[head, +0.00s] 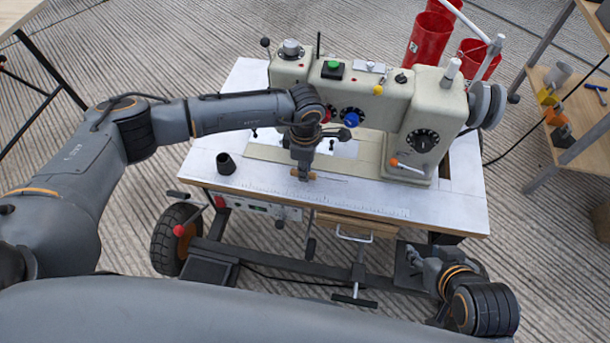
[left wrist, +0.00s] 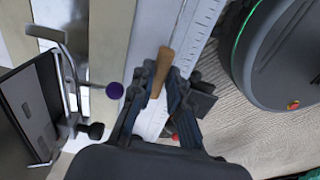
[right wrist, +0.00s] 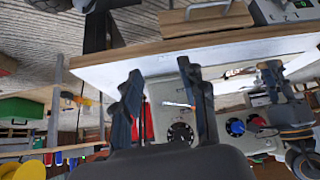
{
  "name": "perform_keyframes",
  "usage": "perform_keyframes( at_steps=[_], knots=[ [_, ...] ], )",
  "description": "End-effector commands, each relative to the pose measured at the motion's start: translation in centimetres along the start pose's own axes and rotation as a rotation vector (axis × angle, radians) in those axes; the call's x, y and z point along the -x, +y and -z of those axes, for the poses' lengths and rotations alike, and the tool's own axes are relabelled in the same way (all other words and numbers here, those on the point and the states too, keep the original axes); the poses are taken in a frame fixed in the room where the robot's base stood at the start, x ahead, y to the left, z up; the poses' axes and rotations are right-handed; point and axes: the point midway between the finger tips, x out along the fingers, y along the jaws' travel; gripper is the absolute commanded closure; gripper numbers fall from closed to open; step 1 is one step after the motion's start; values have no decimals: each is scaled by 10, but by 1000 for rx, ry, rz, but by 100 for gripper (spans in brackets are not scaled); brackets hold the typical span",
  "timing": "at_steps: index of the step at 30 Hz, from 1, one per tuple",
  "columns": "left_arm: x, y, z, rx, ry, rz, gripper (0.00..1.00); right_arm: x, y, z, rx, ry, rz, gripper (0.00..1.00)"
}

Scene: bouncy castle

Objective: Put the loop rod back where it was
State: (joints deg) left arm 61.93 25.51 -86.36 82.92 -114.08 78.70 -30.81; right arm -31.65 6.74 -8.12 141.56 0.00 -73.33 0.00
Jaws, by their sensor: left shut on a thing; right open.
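The loop rod shows as a short wooden handle (head: 302,173) with a thin dark wire reaching right, low over the front of the white sewing table (head: 420,208). My left gripper (head: 303,170) points down and is shut on the handle. I cannot tell whether the rod touches the tabletop. My right gripper (head: 412,258) is low at the table's front right; in the right wrist view its fingers (right wrist: 166,84) are apart and empty.
The sewing machine (head: 385,115) stands behind my left gripper. A wooden drawer (head: 350,227) with a metal handle is under the front edge. Red bins (head: 428,42) stand behind; a shelf (head: 562,105) is at right.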

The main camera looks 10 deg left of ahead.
Motion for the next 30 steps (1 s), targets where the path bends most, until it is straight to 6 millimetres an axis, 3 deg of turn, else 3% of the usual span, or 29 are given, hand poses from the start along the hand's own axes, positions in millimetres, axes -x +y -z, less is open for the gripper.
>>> perform_keyframes(
  at_steps=[3, 8, 26, 27, 28, 30],
  knots=[
    [-20, 0, 0, 1, 1, 3, 100, -5, -3, 19, 2, 94, 6, 58],
    [-31, 0, 0, 0, 1, 1, 100, -5, -5, 36, 4, 174, 10, 58],
    [-34, 0, 0, 0, 0, 0, 100, -5, -6, 47, 5, 225, 11, 58],
    [-34, 0, 0, 0, 0, 1, 82, -4, -6, 48, 5, 232, 11, 58],
    [-34, 0, 0, 0, 0, 1, 76, -4, -6, 49, 5, 235, 11, 58],
    [-34, 0, 0, 0, 0, 1, 74, -4, -6, 50, 5, 237, 11, 58]
  ],
)
